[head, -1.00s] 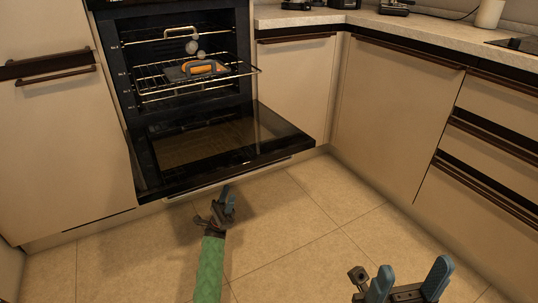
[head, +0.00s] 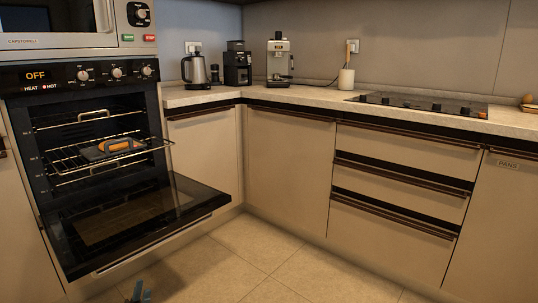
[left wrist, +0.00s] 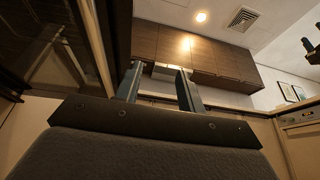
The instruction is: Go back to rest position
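My left gripper (head: 138,293) shows only in part at the bottom edge of the head view, low over the floor in front of the open oven door. In the left wrist view its two fingers (left wrist: 158,84) stand apart with nothing between them, so it is open and empty. My right gripper is out of the head view. A dark shape at the right edge of the left wrist view may be part of it, but its state is unclear.
The oven door (head: 140,222) hangs open at the left. A grey dish (head: 112,150) with orange contents sits on the pulled-out rack (head: 68,163). Closed drawers (head: 400,190) and the counter (head: 210,95) run along the right. The floor (head: 270,262) between is clear.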

